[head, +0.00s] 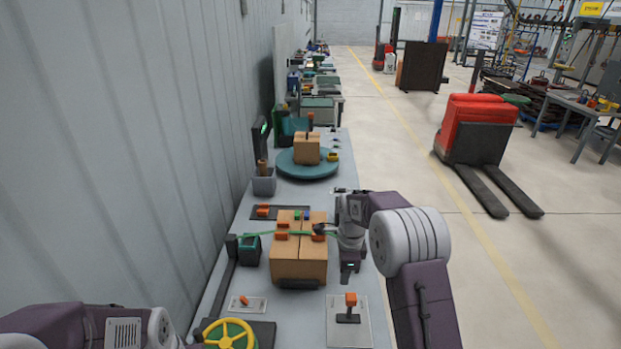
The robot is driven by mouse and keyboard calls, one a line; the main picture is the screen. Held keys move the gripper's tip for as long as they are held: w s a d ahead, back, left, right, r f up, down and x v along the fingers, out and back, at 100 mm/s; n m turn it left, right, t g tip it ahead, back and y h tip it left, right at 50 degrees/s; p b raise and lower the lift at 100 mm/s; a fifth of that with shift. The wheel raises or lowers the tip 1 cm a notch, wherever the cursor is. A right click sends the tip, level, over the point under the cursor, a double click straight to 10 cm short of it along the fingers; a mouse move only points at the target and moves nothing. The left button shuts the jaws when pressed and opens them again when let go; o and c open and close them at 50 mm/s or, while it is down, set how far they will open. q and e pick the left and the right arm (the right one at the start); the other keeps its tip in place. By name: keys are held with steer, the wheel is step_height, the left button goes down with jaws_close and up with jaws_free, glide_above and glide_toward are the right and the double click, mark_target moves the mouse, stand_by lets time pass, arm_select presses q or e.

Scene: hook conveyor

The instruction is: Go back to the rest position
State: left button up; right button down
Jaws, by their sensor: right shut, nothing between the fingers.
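My right arm comes in from the lower right and bends over the bench. Its gripper (320,229) is a small dark shape at the right side of the cardboard box (299,262), over or beside its top. It is shut and empty; I cannot tell if it touches the box. The box has orange clips and a green strap across its top. My left arm shows only at the bottom left corner, and its gripper is not in view.
The long grey bench (228,283) runs away along the wall. A yellow handwheel (229,336) and an orange-topped lever (350,300) stand at the near end. A teal turntable (306,172) bears a smaller box (307,148). A red pallet truck (480,125) stands on open floor at right.

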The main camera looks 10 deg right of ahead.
steer(key=s+a+f+n+b, duration=0.1)
steer(key=s+f+n+b, duration=0.1)
steer(key=s+n, duration=0.8)
steer(key=s+a+f+n+t+b, duration=0.1)
steer(key=s+f+n+b, duration=0.1)
steer(key=s+n, duration=0.8)
steer(key=shift+s+a+f+b, duration=0.15)
steer(key=shift+s+a+b, duration=0.15)
steer(key=shift+s, duration=0.25)
